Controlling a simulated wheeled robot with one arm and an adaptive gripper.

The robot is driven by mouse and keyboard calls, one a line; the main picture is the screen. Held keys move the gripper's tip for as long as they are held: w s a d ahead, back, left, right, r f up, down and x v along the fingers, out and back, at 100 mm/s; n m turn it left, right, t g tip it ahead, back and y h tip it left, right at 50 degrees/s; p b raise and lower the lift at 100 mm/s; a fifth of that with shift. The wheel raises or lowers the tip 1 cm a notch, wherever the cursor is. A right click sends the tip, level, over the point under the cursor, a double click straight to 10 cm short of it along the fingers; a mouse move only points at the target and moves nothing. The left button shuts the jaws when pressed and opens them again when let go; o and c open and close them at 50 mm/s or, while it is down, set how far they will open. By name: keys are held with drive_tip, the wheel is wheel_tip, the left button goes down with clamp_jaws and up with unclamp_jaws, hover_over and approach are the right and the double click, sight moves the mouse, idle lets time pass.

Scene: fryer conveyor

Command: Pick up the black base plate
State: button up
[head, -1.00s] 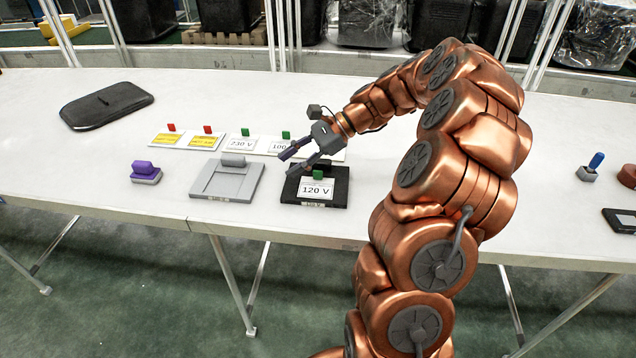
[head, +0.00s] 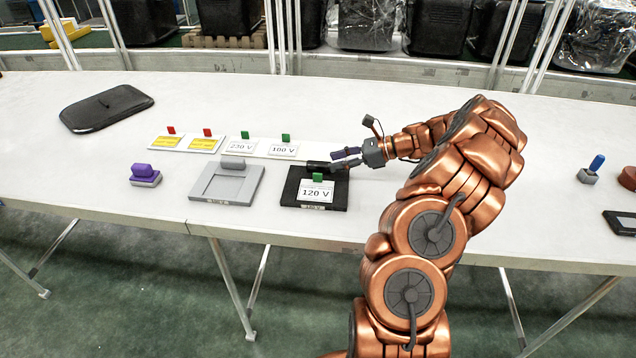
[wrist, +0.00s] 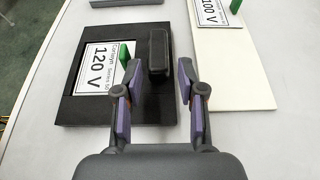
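The black base plate (head: 290,200) lies flat on the white table, with a 120 V card (head: 317,191) with a green tab set in it. Its raised black handle block stands at the plate's back edge. In the wrist view the plate (wrist: 75,110) is at the left and centre, and the handle block (wrist: 158,55) stands ahead of the fingers. My gripper (head: 345,158) reaches in from the right at the handle's height. In the wrist view my gripper (wrist: 160,85) is open, with purple-padded fingers apart and the handle roughly in line with the gap. I cannot tell whether they touch the handle.
A grey base plate (head: 207,185) lies to the left, with a purple-handled block (head: 145,175) beyond it. Behind are a 100 V card (head: 284,149), a 230 V card (head: 241,146) and two yellow cards. A flat black case (head: 105,108) lies at the back left.

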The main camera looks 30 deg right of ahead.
sight(323, 163)
drive_tip(key=p+x, duration=0.1)
drive_tip(key=x, duration=0.3)
drive_tip(key=shift+a+f, duration=0.15)
drive_tip(key=shift+a, duration=0.2)
clamp_jaws()
